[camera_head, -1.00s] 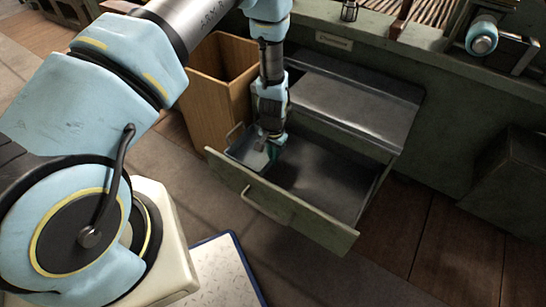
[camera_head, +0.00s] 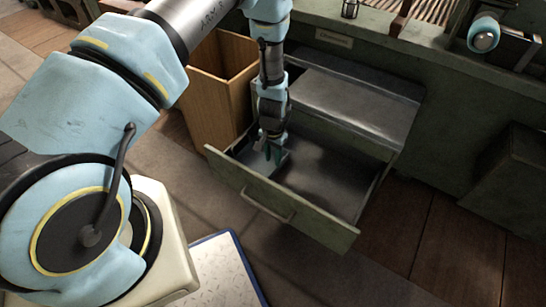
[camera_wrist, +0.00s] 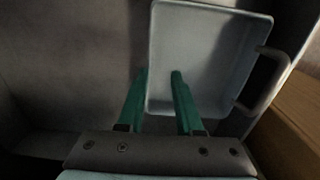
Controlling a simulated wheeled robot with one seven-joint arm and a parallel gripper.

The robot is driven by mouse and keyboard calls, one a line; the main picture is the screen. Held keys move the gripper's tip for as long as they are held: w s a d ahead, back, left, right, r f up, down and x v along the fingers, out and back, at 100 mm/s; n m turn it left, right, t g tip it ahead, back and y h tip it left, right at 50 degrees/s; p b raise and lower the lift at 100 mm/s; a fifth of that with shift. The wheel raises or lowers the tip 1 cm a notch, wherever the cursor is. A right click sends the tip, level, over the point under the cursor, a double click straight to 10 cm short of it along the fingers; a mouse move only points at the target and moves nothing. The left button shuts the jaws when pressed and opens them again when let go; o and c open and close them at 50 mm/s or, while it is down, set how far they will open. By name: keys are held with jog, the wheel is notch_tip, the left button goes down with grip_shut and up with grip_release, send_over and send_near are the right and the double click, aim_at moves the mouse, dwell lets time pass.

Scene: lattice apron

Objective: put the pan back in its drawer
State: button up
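The pan is a shallow, pale grey square pan (camera_wrist: 215,50) with a loop handle (camera_wrist: 265,85) on its right in the wrist view. It lies inside the open drawer (camera_head: 325,185), at the drawer's left end in the head view, partly hidden by my gripper and the drawer front. My gripper (camera_head: 277,157) points down into the drawer.
The drawer front with its bar handle (camera_head: 267,205) faces the open floor. A closed-top grey unit (camera_head: 345,95) sits above the drawer. A wooden bin (camera_head: 215,95) stands close on the left. A white board with blue edge (camera_head: 225,270) lies on the floor in front.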

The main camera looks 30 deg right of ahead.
notch_tip(320, 180, up, 13)
jog(key=p, duration=0.1)
jog(key=w+a+r+n, duration=0.3)
jog(key=w+a+r, duration=0.2)
jog(key=a+r, duration=0.25)
jog(key=s+a+r+n, duration=0.1)
jog(key=a+r+n, duration=0.3)
jog(key=a+r, duration=0.5)
jog(key=s+a+r+n+t, duration=0.1)
jog(key=a+r+n, duration=0.3)
jog(key=a+r, duration=0.5)
jog(key=s+a, duration=0.1)
jog(key=a, duration=0.7)
jog(key=shift+s+r+t, duration=0.2)
jog(key=shift+s+t, duration=0.1)
notch_tip(320, 180, up, 16)
jog(key=p, duration=1.6)
jog(key=shift+r, duration=0.15)
